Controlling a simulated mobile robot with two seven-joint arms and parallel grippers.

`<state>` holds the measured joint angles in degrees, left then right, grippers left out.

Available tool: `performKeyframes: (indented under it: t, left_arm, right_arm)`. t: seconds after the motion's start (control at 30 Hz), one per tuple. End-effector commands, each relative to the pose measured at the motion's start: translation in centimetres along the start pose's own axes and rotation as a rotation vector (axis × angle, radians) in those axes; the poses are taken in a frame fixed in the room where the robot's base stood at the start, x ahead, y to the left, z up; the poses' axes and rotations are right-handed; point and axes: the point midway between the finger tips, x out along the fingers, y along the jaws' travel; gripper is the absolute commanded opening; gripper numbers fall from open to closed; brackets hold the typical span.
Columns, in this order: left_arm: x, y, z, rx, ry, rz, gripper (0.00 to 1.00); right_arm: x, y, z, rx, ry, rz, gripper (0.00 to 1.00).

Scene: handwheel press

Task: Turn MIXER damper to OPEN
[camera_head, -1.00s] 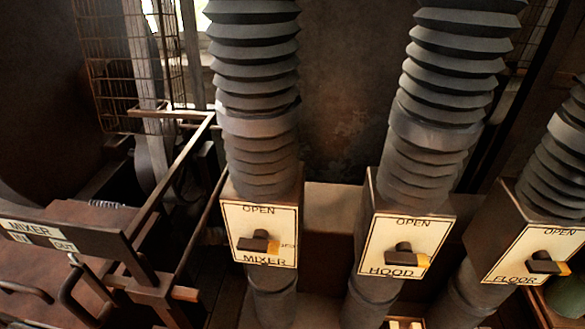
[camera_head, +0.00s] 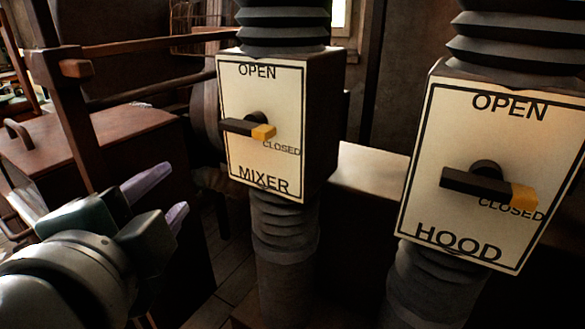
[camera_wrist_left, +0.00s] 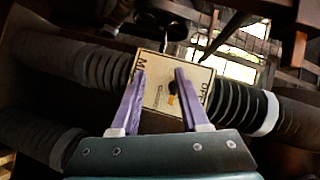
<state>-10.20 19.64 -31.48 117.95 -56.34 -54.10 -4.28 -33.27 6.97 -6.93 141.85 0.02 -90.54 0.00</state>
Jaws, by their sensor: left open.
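The MIXER damper box (camera_head: 262,165) has a cream face plate with OPEN at the top and CLOSED at the right. Its dark handle (camera_head: 247,128) lies level, with the yellow tip pointing right at CLOSED. My left gripper (camera_head: 165,197) is open and empty, to the left of the box and apart from it. In the left wrist view the MIXER plate (camera_wrist_left: 158,95) shows beyond the two purple fingers (camera_wrist_left: 160,98), turned sideways, with the handle's yellow tip (camera_wrist_left: 171,99) between them. My right gripper is not in view.
The HOOD damper (camera_head: 470,225) stands to the right, its yellow tip also at CLOSED. Ribbed ducts (camera_head: 283,25) run above and below the boxes. A dark rail frame (camera_head: 70,110) and a brown lidded box (camera_head: 85,145) stand on the left.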

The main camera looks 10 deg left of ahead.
Motion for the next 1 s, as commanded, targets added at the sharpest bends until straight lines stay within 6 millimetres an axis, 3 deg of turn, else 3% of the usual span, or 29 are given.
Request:
performKeyframes:
  t: [0.1, 0.2, 0.37, 0.7, 1.0]
  left_arm:
    - [0.8, -0.4, -3.2, 0.205, 0.148, -0.134, 0.45]
    - [0.8, -0.7, -4.7, 0.289, 0.207, -0.184, 0.45]
    - [2.1, -1.2, -5.5, 0.311, 0.221, -0.199, 0.45]
    - [8.0, -2.2, -6.9, 0.306, 0.217, -0.197, 0.45]
    - [10.1, -2.4, -7.3, 0.304, 0.217, -0.195, 0.45]
  right_arm:
    - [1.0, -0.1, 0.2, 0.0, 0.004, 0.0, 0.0]
    - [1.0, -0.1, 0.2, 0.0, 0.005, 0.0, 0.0]
    - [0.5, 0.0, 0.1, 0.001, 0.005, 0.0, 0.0]
    - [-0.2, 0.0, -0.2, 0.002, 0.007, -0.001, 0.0]
    - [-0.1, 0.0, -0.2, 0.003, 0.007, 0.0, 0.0]
